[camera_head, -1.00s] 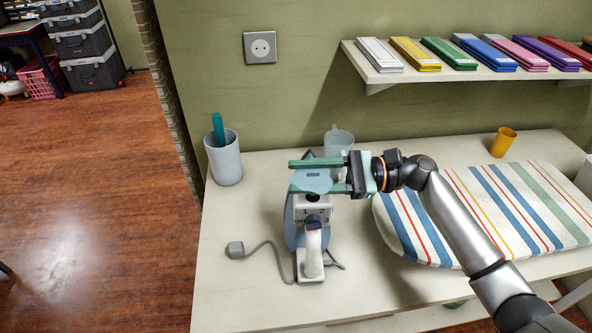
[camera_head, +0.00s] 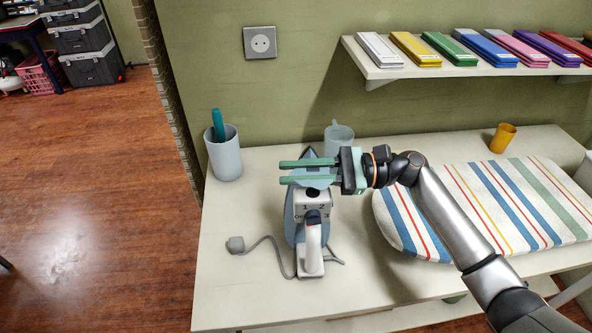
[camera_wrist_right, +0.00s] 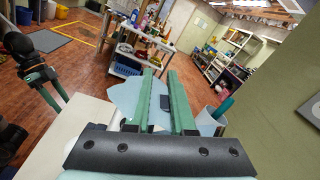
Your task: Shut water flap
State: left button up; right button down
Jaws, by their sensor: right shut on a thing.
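The iron (camera_head: 312,240) stands on the pale table, its grey-white handle toward me and its blue soleplate edge showing around it. Its light-blue water flap (camera_head: 317,182) is at the far end, above the numbered dial (camera_head: 313,194). My right gripper (camera_head: 281,173) reaches in from the right, its green fingers across the flap, shut on it and partly hiding it. In the right wrist view the pale-blue flap (camera_wrist_right: 124,97) shows between and beside the fingers. The flap's exact angle is hard to tell. My left gripper (camera_wrist_right: 47,90) shows at the left of that view; its opening is unclear.
A cup with a teal item (camera_head: 225,160) stands at the table's back left, and a pale-blue jug (camera_head: 341,137) behind the gripper. A striped ironing board (camera_head: 480,210) lies to the right. An orange cup (camera_head: 502,138) is behind it. The iron's cord (camera_head: 265,242) lies left.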

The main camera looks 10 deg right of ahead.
jog(key=shift+s+n, duration=0.1)
jog(key=shift+n, duration=0.2)
dwell(0.6)
jog(key=shift+s+f+n+b, duration=0.2)
jog(key=shift+n+b, duration=0.25)
jog(key=shift+n, duration=0.15)
jog(key=shift+s+f+n+b, duration=0.1)
jog(key=shift+s+n+b, duration=0.1)
jog(key=shift+n+b, duration=0.35)
jog(key=shift+s+f+n+b, duration=0.2)
jog(key=shift+n+b, duration=0.4)
jog(key=shift+n, duration=0.45)
jog(key=shift+s+f+n+b, duration=0.1)
jog(key=shift+s+n+b, duration=0.2)
jog(key=shift+n+b, duration=0.5)
jog(key=shift+r, duration=0.1)
jog(key=c, duration=0.9)
grip_release()
